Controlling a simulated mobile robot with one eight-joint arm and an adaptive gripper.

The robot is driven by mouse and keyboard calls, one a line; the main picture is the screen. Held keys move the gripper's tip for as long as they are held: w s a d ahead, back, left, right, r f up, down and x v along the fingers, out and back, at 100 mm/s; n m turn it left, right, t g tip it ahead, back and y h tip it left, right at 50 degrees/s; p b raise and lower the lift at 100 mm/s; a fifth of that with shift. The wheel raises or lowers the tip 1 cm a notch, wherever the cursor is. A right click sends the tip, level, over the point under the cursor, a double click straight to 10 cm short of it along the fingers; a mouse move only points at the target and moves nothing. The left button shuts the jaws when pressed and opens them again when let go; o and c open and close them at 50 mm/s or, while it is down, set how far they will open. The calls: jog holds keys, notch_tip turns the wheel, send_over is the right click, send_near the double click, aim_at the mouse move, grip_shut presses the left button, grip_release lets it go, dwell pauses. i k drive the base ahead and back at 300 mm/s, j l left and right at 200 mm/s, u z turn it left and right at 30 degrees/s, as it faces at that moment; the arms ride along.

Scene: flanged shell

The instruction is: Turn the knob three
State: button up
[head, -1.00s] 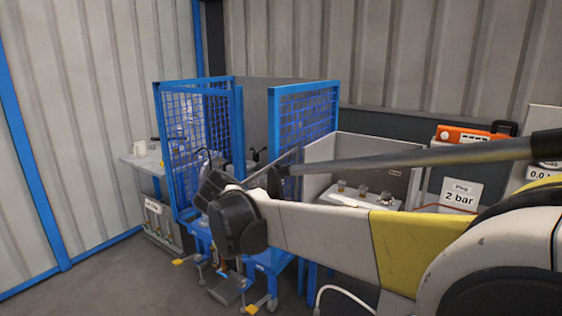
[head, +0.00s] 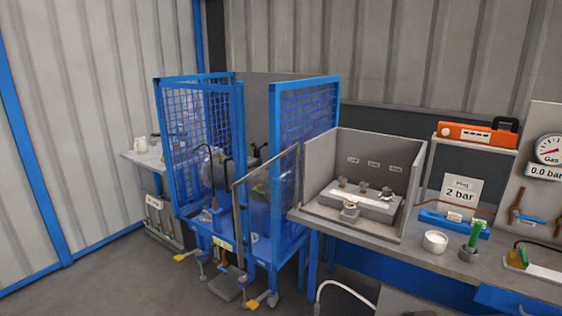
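I cannot tell for sure which part is knob three. An open-fronted grey booth (head: 322,213) stands on the bench, with small labels (head: 374,163) on its back panel that are too small to read. A low grey block (head: 375,205) in it carries small knob-like grey parts: one in the middle (head: 363,186), one at the right (head: 386,192), and a larger one with a white part at the front (head: 350,207). Whether any is turned does not show. My gripper and arm are not in this view.
A blue mesh cage (head: 305,115) with a tilted clear panel (head: 266,190) stands left of the booth. Right of it are a white bowl (head: 435,241), a green-handled part (head: 473,238), a "2 bar" sign (head: 461,192), an orange case (head: 476,134) and a gauge (head: 550,149).

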aim_at(388, 191)
jog(key=i+j+z, duration=0.2)
jog(key=j+z, duration=0.2)
jog(key=j, duration=0.75)
jog(key=i+j+z, duration=0.1)
jog(key=j+z, duration=0.25)
jog(key=j, duration=0.85)
jog(key=k+j+z, duration=0.1)
jog(key=j+z, duration=0.3)
jog(key=j, duration=0.75)
jog(key=i+l+z, duration=0.1)
jog(key=i+l, duration=0.5)
jog(key=i, duration=0.35)
jog(key=i+l+z, duration=0.15)
jog(key=i+l, duration=0.2)
jog(key=i+l+z, duration=0.1)
jog(key=i, duration=1.1)
